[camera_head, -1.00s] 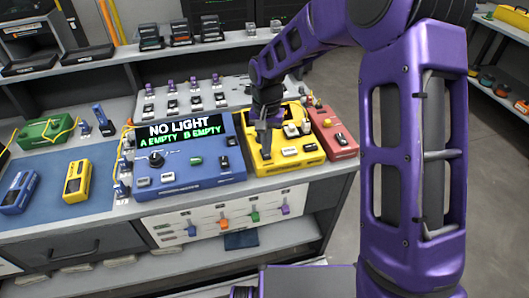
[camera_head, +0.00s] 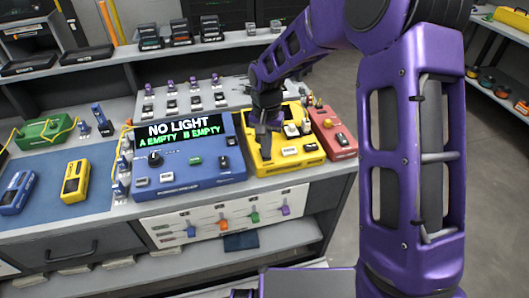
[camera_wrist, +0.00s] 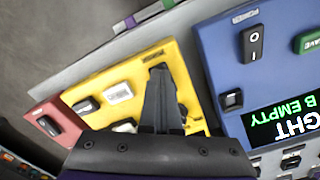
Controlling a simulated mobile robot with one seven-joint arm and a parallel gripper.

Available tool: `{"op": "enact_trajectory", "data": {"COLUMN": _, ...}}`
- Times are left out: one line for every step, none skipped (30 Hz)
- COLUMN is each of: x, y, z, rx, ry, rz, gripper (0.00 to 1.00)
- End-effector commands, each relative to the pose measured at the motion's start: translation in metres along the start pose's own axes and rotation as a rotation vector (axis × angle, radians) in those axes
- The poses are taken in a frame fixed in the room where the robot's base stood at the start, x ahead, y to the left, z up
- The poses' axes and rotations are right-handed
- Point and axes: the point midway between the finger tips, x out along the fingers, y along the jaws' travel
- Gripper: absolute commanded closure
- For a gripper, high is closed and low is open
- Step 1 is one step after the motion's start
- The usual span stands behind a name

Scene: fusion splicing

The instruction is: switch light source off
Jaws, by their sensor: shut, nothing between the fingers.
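The yellow device (camera_head: 262,163) stands on the bench between the blue unit (camera_head: 205,179) and the red box (camera_head: 340,150). No readable label tells which box is the light source. My gripper (camera_head: 266,152) is shut and empty, pointing down at the yellow device. In the wrist view the closed fingertips (camera_wrist: 159,72) are over the yellow panel (camera_wrist: 188,60), beside a printed label. They hide what lies under them; I cannot tell whether they touch. A dark switch (camera_wrist: 87,105) and a white part (camera_wrist: 118,92) show on that panel. The blue unit's screen (camera_head: 180,133) reads "NO LIGHT".
The blue unit has a power rocker (camera_wrist: 253,43) near the fingers. The red box has its own dark rocker (camera_wrist: 48,125). Rows of small parts (camera_head: 172,103) stand behind the blue unit. A blue mat (camera_head: 50,188) with yellow and blue devices lies left.

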Motion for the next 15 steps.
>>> {"op": "enact_trajectory", "data": {"x": 0.002, "y": 0.001, "z": 0.000, "rx": 0.000, "ry": -0.002, "rz": 0.001, "gripper": 1.00}}
{"op": "enact_trajectory", "data": {"x": 0.002, "y": 0.001, "z": 0.000, "rx": 0.000, "ry": -0.002, "rz": 0.001, "gripper": 1.00}}
{"op": "enact_trajectory", "data": {"x": 0.001, "y": 0.001, "z": 0.000, "rx": 0.001, "ry": -0.002, "rz": 0.001, "gripper": 1.00}}
{"op": "enact_trajectory", "data": {"x": 0.000, "y": 0.001, "z": 0.000, "rx": 0.001, "ry": -0.002, "rz": 0.001, "gripper": 1.00}}
{"op": "enact_trajectory", "data": {"x": -0.001, "y": 0.001, "z": 0.000, "rx": 0.001, "ry": -0.002, "rz": 0.001, "gripper": 1.00}}
{"op": "enact_trajectory", "data": {"x": -0.003, "y": 0.001, "z": 0.000, "rx": 0.001, "ry": -0.002, "rz": 0.001, "gripper": 1.00}}
{"op": "enact_trajectory", "data": {"x": -0.005, "y": 0.001, "z": 0.000, "rx": 0.001, "ry": -0.002, "rz": 0.001, "gripper": 1.00}}
{"op": "enact_trajectory", "data": {"x": -0.008, "y": 0.001, "z": 0.000, "rx": 0.001, "ry": -0.001, "rz": 0.001, "gripper": 1.00}}
{"op": "enact_trajectory", "data": {"x": -0.011, "y": 0.001, "z": 0.000, "rx": 0.001, "ry": -0.001, "rz": 0.001, "gripper": 1.00}}
{"op": "enact_trajectory", "data": {"x": -0.014, "y": 0.001, "z": 0.000, "rx": 0.001, "ry": -0.001, "rz": 0.001, "gripper": 1.00}}
{"op": "enact_trajectory", "data": {"x": -0.017, "y": 0.001, "z": 0.000, "rx": 0.001, "ry": -0.001, "rz": 0.001, "gripper": 1.00}}
{"op": "enact_trajectory", "data": {"x": -0.020, "y": 0.001, "z": 0.000, "rx": 0.001, "ry": 0.000, "rz": 0.001, "gripper": 1.00}}
{"op": "enact_trajectory", "data": {"x": -0.023, "y": 0.001, "z": 0.000, "rx": 0.001, "ry": 0.000, "rz": 0.000, "gripper": 1.00}}
{"op": "enact_trajectory", "data": {"x": -0.025, "y": 0.001, "z": 0.000, "rx": 0.001, "ry": 0.000, "rz": 0.000, "gripper": 1.00}}
{"op": "enact_trajectory", "data": {"x": -0.028, "y": 0.001, "z": 0.000, "rx": 0.001, "ry": 0.000, "rz": 0.000, "gripper": 1.00}}
